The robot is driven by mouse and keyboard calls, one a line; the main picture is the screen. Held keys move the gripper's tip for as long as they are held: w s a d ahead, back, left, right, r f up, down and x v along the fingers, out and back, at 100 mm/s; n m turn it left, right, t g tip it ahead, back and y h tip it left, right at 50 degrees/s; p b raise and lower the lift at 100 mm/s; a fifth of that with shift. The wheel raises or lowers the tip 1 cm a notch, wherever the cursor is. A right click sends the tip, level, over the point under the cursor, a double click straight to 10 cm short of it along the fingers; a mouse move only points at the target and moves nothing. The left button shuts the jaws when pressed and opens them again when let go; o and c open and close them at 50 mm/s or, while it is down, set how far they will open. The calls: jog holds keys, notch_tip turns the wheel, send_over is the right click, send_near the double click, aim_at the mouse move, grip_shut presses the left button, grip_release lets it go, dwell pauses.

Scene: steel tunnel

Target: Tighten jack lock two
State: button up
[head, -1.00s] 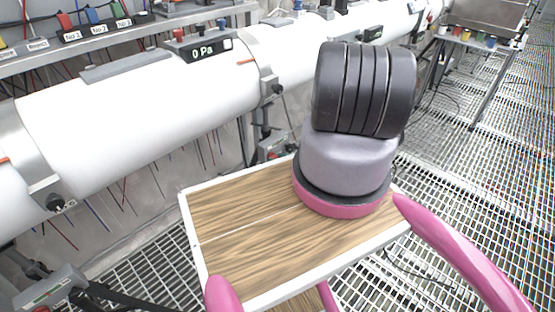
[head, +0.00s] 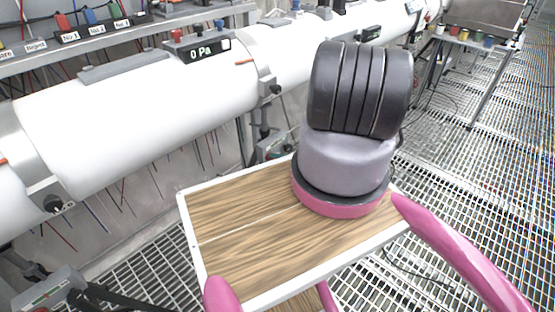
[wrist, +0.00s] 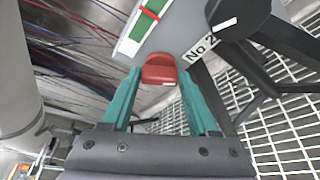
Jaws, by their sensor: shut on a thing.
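In the wrist view, a red lock knob (wrist: 159,69) with a small pale mark sits at the edge of a grey jack body (wrist: 185,28) labelled "No 2". My gripper (wrist: 160,82) has teal fingers, one on each side of the red knob, and is shut on it. The head view does not show my gripper; my arm blocks part of that view. In the head view, one jack (head: 272,146) stands under the white pipe behind my wooden deck, and another jack (head: 48,290) is at the lower left. Their numbers cannot be read there.
A long white pipe (head: 140,105) with a "0 Pa" display (head: 206,50) runs along the wall. In the wrist view, black jack parts (wrist: 262,40) lie close to the right of the fingers. Loose wires hang below the pipe.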

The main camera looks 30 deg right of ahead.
jog(key=m, duration=0.1)
jog(key=m+y, duration=0.1)
jog(key=m, duration=0.1)
jog(key=m+t, duration=0.1)
jog(key=shift+d+f+m+y, duration=0.15)
jog(key=shift+f+m+y, duration=0.2)
jog(key=shift+m+y, duration=0.05)
dwell(0.4)
jog(key=o, duration=1.4)
jog(key=v, duration=1)
jog(key=shift+s+d+f, duration=0.1)
jog(key=shift+s+d, duration=0.2)
